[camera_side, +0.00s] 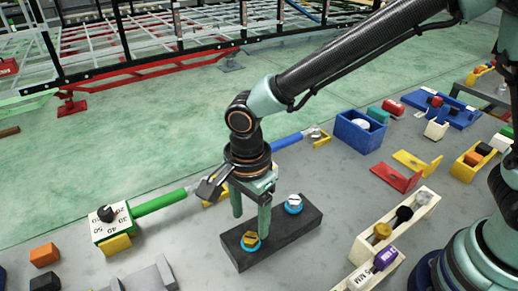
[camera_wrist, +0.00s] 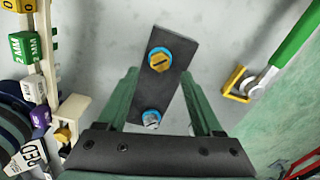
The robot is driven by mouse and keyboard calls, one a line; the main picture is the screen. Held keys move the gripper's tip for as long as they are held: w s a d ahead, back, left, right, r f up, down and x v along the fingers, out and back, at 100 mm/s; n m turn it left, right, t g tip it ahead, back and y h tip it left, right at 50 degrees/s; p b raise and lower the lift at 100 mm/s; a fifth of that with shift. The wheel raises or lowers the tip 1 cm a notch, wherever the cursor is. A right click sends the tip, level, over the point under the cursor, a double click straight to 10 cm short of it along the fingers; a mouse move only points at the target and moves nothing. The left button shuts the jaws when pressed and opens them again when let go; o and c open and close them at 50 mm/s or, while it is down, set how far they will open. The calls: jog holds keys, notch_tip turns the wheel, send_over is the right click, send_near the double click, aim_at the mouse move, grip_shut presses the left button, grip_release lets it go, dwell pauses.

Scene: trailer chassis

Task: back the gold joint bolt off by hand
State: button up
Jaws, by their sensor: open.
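The gold joint bolt (camera_side: 251,241) has a slotted gold head in a blue collar. It sits in the near end of a black block (camera_side: 305,219) on the grey bench. A silver bolt (camera_side: 294,202) in a blue collar sits at the block's other end. My gripper (camera_side: 251,224) points down over the block, open and empty. In the wrist view the gold bolt (camera_wrist: 159,60) lies just past the fingertips, roughly centred between them. The silver bolt (camera_wrist: 151,119) shows closer to the palm. Whether a finger touches the gold bolt cannot be told.
A green-handled tool (camera_side: 158,202) with a white dial box (camera_side: 110,228) lies left of the block. A cream tray (camera_side: 398,220) of knobs is at the right. A blue bin (camera_side: 360,130) stands behind. Bare bench surrounds much of the block.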

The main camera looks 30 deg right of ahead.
aim_at(250, 238)
jog(key=shift+f, duration=2.6)
grip_shut()
